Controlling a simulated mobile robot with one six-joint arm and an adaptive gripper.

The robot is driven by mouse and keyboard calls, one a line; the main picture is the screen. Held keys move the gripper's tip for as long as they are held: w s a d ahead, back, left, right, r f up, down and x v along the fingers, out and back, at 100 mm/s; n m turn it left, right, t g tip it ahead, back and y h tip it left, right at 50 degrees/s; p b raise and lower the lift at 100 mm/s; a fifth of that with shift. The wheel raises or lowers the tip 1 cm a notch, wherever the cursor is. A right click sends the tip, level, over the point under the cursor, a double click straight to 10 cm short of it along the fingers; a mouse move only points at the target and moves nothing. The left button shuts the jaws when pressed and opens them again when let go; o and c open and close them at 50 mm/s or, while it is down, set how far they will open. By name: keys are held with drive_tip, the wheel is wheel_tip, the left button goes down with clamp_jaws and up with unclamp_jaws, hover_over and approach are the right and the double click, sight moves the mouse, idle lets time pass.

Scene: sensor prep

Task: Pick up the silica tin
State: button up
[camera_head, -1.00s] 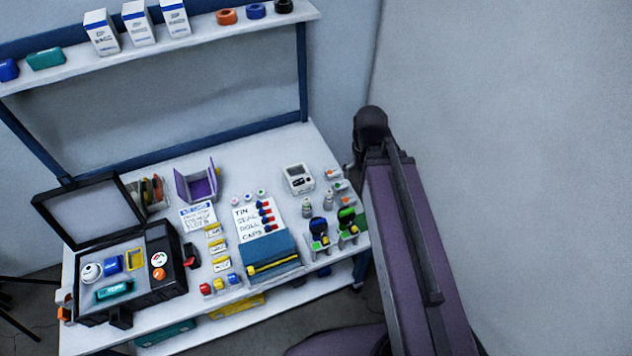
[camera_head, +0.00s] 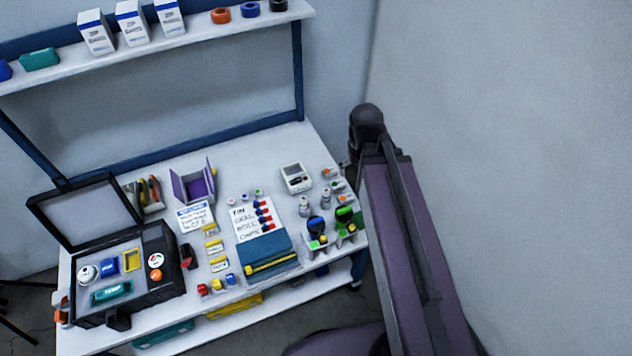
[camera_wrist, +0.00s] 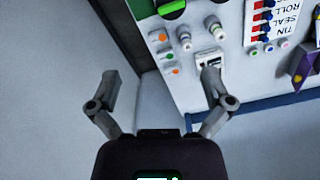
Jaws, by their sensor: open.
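I cannot tell for certain which thing is the silica tin. A round white container (camera_head: 88,273) sits at the left inside the open black case (camera_head: 180,285) on the bench, and may be it. It does not show in the wrist view. My gripper (camera_wrist: 160,75) is open and empty in the wrist view, with its two fingers spread wide. It is off the bench's right end, over the gap by the wall, far from the case. In the head view my arm hides the gripper.
The case lid (camera_head: 85,213) stands open. A shelf (camera_head: 200,33) hangs above. Open floor lies in front.

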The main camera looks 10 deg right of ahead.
sight(338, 183)
drive_tip(key=w+a+f+n+b, duration=0.1)
drive_tip(key=w+f+n+b, duration=0.2)
drive_tip(key=w+f+b, duration=1.3)
drive_tip(key=shift+w+a+f+n, duration=0.3)
drive_tip(key=shift+w, duration=0.9)
drive_tip(key=shift+f, duration=0.1)
wheel_tip(338, 183, down, 8)
drive_tip(key=b, duration=0.8)
drive_tip(key=shift+f+b, duration=0.2)
drive_tip(key=shift+b, duration=0.15)
drive_tip(key=shift+d+f+b, duration=0.2)
drive_tip(key=shift+f+b, duration=2.4)
drive_tip(key=c, duration=0.8)
